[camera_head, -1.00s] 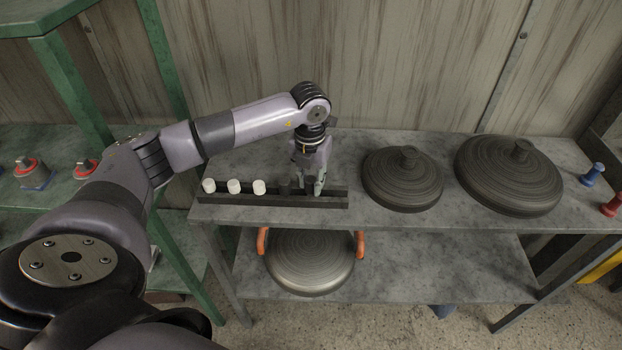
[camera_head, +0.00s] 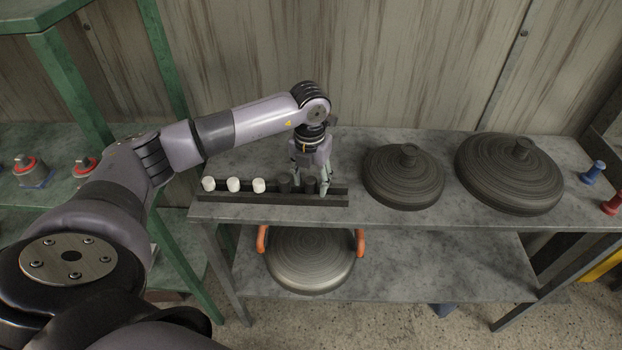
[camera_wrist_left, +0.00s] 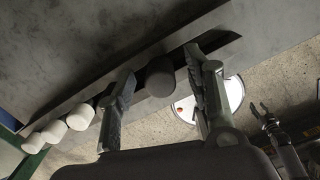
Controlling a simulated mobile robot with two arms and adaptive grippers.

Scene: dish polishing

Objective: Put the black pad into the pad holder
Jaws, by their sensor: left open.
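The pad holder (camera_head: 230,198) is a long dark rail along the front left of the grey table. A black pad (camera_head: 309,185) stands upright in its right part, between the fingers of my left gripper (camera_head: 310,182). In the left wrist view this black pad (camera_wrist_left: 160,77) has visible gaps to both open fingers (camera_wrist_left: 163,98). Another black pad (camera_head: 284,183) stands in the holder just left of the gripper. My right gripper (camera_wrist_left: 262,110) seems to show small and far below in the left wrist view; its opening is unclear.
Three white pads (camera_head: 233,185) stand in the holder's left part. Two dark ridged lids (camera_head: 403,180) (camera_head: 509,177) lie to the right on the table. A pan with orange handles (camera_head: 310,262) is on the lower shelf. Blue (camera_head: 594,173) and red (camera_head: 612,204) pieces stand far right.

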